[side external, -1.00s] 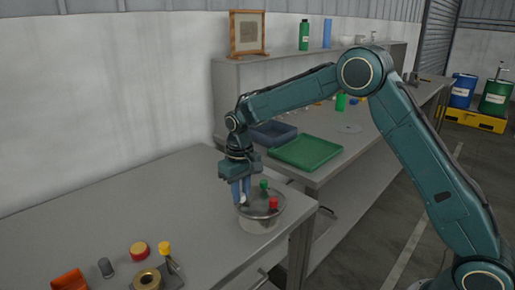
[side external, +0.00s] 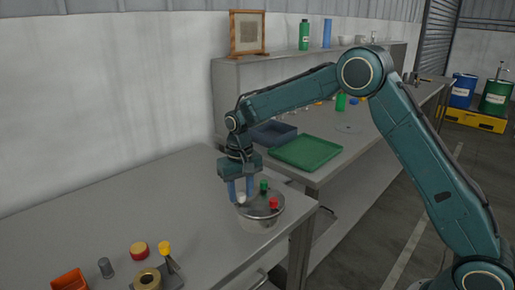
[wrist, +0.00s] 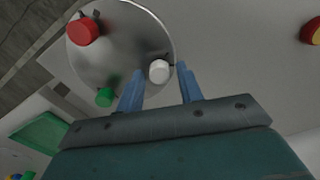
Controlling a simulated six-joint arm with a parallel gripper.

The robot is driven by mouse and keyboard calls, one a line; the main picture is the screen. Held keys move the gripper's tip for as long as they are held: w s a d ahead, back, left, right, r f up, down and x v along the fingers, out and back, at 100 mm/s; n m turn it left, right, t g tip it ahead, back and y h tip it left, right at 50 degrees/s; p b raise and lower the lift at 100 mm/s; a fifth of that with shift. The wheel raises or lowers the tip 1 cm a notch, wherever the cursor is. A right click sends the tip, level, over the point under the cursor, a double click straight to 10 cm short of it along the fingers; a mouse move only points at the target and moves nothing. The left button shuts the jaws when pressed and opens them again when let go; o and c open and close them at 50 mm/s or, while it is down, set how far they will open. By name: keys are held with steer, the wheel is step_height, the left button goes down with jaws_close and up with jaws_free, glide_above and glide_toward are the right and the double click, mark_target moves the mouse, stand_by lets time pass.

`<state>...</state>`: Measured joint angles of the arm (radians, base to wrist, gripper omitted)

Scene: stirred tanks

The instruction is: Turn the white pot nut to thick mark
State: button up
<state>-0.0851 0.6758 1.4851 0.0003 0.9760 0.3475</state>
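The metal pot (side external: 262,216) stands near the right end of the bench, with a red nut (side external: 273,203), a green nut (side external: 264,186) and the white nut (side external: 241,198) on its lid. In the wrist view the white nut (wrist: 159,71) sits at the lid's edge, with the red nut (wrist: 83,31) and green nut (wrist: 105,97) farther left. My gripper (wrist: 158,80) is open, its blue fingers apart on either side of the white nut and a little short of it in the picture. Contact is not visible. I cannot make out the thick mark.
A red and yellow round piece (side external: 139,251), a dark cylinder (side external: 105,267), an orange box (side external: 70,282), a brass ring (side external: 147,279) and a yellow-topped piece (side external: 165,250) lie at the front of the bench. A green tray (side external: 306,152) is behind.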

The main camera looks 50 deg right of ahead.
mark_target(241, 194)
steer(key=shift+o, duration=0.2)
steer(key=shift+r, duration=0.1)
step_height(241, 194, up, 14)
stand_by(0.8)
steer(key=shift+s, duration=0.15)
